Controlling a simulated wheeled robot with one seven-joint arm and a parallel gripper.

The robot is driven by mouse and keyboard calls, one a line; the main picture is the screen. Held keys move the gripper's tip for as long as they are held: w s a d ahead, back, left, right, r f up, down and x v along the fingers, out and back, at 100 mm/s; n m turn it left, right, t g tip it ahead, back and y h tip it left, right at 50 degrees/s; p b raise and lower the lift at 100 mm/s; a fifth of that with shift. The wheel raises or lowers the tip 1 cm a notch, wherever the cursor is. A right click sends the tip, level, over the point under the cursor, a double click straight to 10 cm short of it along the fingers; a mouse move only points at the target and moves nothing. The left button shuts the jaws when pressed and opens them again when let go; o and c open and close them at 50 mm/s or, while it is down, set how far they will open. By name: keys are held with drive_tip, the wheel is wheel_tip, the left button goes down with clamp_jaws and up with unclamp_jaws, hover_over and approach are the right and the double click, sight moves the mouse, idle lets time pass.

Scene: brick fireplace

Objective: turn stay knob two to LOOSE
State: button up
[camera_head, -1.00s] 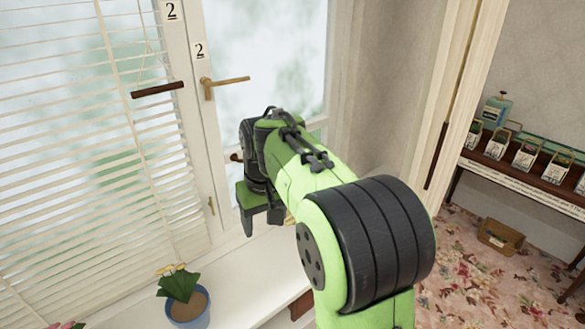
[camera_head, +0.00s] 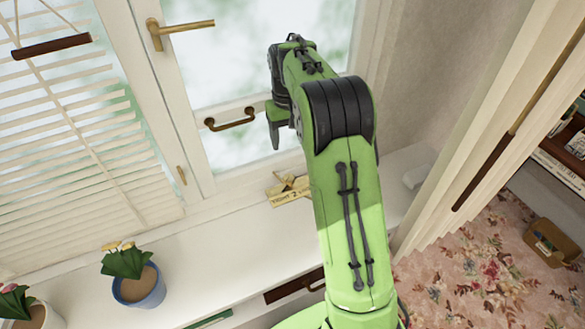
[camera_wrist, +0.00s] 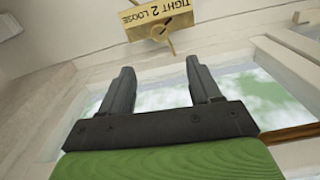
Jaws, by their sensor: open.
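Stay knob two, a small brass knob (camera_head: 287,184), sits on the white windowsill below the window. Its yellowish label (camera_head: 292,197) bears a 2. In the wrist view the label (camera_wrist: 160,14) reads TIGHT 2 LOOSE, upside down, with the brass knob (camera_wrist: 168,36) beside it, partly cut by distance and angle. I cannot tell which word the knob points to. My gripper (camera_head: 275,132) is in front of the window, above and slightly left of the knob. In the wrist view my gripper (camera_wrist: 160,70) has its fingers apart, empty, with the knob beyond the tips.
A bronze pull handle (camera_head: 230,122) is on the window's lower rail, close left of my gripper. A brass lever handle (camera_head: 180,30) is higher up. A blue flowerpot (camera_head: 140,288) stands on the sill (camera_head: 215,262) at left.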

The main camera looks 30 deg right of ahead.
sight(289, 178)
wheel_tip(289, 178, down, 14)
drive_tip(key=b, duration=0.2)
drive_tip(key=shift+f+b, duration=0.2)
drive_tip(key=shift+b, duration=0.15)
drive_tip(key=c, duration=1)
drive_tip(key=shift+c, duration=0.2)
